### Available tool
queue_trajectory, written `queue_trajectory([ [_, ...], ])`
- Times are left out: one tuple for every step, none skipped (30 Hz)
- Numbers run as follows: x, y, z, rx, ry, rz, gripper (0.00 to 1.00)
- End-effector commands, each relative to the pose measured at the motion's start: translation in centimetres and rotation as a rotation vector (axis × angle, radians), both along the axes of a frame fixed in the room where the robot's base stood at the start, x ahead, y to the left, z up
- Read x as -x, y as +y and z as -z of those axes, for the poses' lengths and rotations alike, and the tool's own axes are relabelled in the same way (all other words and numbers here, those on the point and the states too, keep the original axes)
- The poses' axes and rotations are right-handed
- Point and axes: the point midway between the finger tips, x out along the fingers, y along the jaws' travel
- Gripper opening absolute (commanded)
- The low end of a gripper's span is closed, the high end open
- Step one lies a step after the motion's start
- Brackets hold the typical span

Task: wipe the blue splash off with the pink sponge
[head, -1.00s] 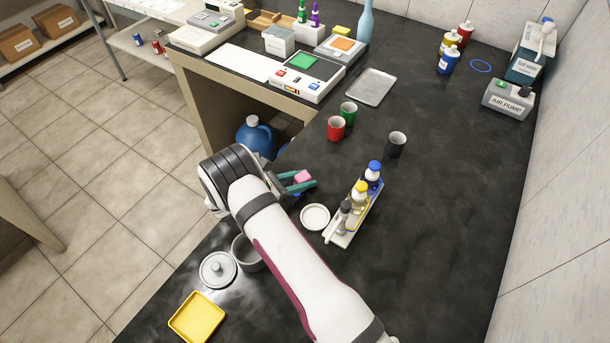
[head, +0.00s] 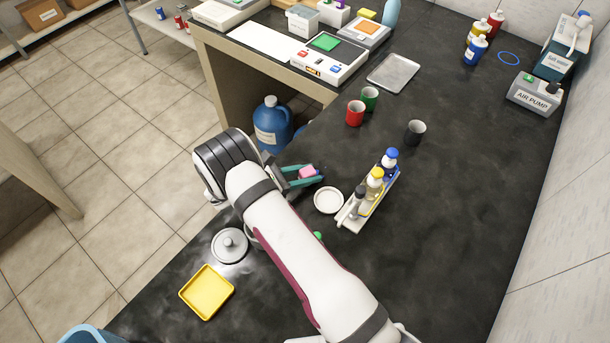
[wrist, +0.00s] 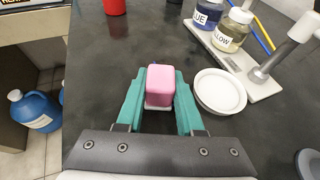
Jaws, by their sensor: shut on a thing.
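My gripper (head: 318,174) has its teal fingers shut on the pink sponge (head: 308,171), low over the dark bench near its left edge. In the wrist view the sponge (wrist: 160,85) is a pink block with a pale lower edge, upright between the two fingers (wrist: 160,78). I cannot tell whether it touches the bench. No blue splash shows clearly in the wrist view. In the head view a tiny blue trace shows by the sponge and fingers, too small to be sure of. The bench under the sponge is hidden.
A white dish (head: 328,200) lies close right of the gripper, then a rack (head: 352,222) of bottles. Red (head: 355,113), green (head: 370,98) and dark (head: 415,132) mugs stand beyond. A lid (head: 230,245) and yellow tray (head: 207,292) lie nearer.

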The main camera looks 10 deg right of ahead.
Motion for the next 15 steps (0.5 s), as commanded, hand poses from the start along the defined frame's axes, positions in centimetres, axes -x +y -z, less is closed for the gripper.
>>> queue_trajectory([
  [-0.4,-0.5,0.0,0.0,0.0,0.003,0.0],
  [-0.7,-0.8,0.0,0.0,0.0,0.003,0.0],
  [-1.0,-1.1,-0.1,0.0,0.0,0.003,0.0],
  [-1.2,-1.3,-0.1,0.001,-0.001,0.002,0.0],
  [-1.4,-1.4,-0.1,0.001,-0.001,0.002,0.0],
  [-1.5,-1.5,-0.1,0.001,-0.001,0.001,0.0],
  [-1.6,-1.6,-0.1,0.001,-0.001,0.001,0.0],
  [-1.6,-1.6,-0.1,0.0,-0.002,0.002,0.0],
  [-1.8,-1.8,-0.1,0.0,-0.001,0.003,0.0],
  [-2.0,-2.0,-0.1,-0.001,-0.002,0.003,0.0],
  [-2.2,-2.2,-0.1,-0.001,-0.001,0.004,0.0],
  [-2.5,-2.6,0.0,0.0,-0.001,0.003,0.0],
  [-2.7,-2.8,0.0,0.001,-0.001,0.002,0.0],
  [-3.0,-3.1,0.1,0.0,0.0,0.002,0.0],
  [-3.4,-3.5,0.1,0.0,0.0,0.002,0.0],
])
